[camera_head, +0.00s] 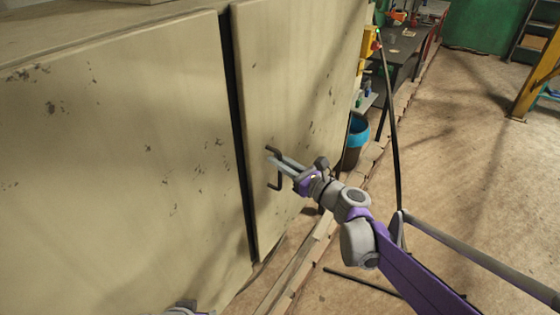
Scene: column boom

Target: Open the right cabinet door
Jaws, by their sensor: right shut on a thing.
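The right cabinet door (295,70) is a worn cream panel with scuffs. A dark vertical gap separates it from the left cabinet door (120,150). The right door carries a dark bracket-shaped handle (276,186) near its lower left edge. My right gripper (279,164) comes in from the right and is shut on this handle, its fingers around the upright bar. The fingers hide the middle of the bar. Of my left arm only a small grey and purple part (185,308) shows at the bottom edge. Whether its fingers are in view cannot be made out.
A blue-rimmed bin (358,132) and a dark workbench (405,45) stand beyond the cabinet's right side. A yellow post (540,75) stands at the far right. The brown floor (470,140) right of the cabinet is mostly clear.

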